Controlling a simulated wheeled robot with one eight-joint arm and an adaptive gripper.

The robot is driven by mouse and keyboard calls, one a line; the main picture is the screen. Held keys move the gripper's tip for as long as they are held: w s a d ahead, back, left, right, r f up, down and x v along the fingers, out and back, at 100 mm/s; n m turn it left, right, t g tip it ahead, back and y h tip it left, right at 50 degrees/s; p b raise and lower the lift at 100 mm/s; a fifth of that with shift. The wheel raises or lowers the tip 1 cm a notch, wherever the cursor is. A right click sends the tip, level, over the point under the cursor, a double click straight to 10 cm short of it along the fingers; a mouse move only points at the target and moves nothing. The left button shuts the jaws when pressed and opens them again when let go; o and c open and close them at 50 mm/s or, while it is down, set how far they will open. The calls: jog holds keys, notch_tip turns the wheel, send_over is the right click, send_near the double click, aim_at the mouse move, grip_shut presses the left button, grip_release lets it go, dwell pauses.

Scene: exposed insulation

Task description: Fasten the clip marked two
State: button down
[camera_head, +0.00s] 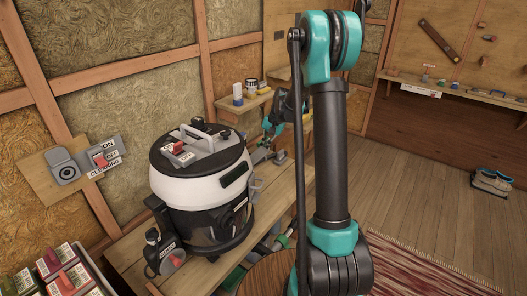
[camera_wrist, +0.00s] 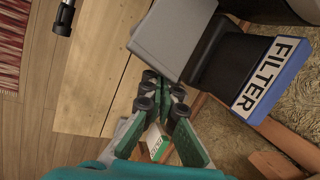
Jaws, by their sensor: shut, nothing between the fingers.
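The black-and-white drum vacuum (camera_head: 203,190) stands upright on the wooden bench in the head view. A dark latch-like part (camera_head: 236,174) sits on its right side, and small labels lower down are too small to read. I cannot make out a clip marked two in either view. In the wrist view my gripper (camera_wrist: 164,88) is shut and empty, its dark round fingertips close together. Beyond it is a grey, box-shaped part (camera_wrist: 172,32), beside a blue-edged block labelled FILTER (camera_wrist: 268,76). I cannot tell whether the fingertips touch the grey part.
A wall panel with an ON/OFF CLEANING switch (camera_head: 101,158) is at the left. A crate of labelled boxes (camera_head: 60,270) stands at the lower left. Small items sit on a shelf (camera_head: 244,102) behind the vacuum. Wooden floor (camera_head: 430,190) lies open at the right, with a striped rug (camera_head: 420,268).

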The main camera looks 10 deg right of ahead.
jog(key=shift+s+a+r+h, duration=0.1)
jog(key=shift+a+r+h, duration=0.05)
jog(key=shift+r+h, duration=0.2)
jog(key=s+a+r+t+h, duration=0.2)
jog(key=a+r+t+h, duration=0.1)
jog(key=a+r+h, duration=0.1)
jog(key=shift+s+r+n+h, duration=0.2)
jog(key=shift+r+n+h, duration=0.1)
jog(key=shift+r+h, duration=0.25)
dwell(0.4)
jog(key=shift+s+a, duration=0.1)
jog(key=shift+s, duration=0.05)
dwell(0.4)
jog(key=shift+r, duration=0.9)
jog(key=shift+w, duration=0.25)
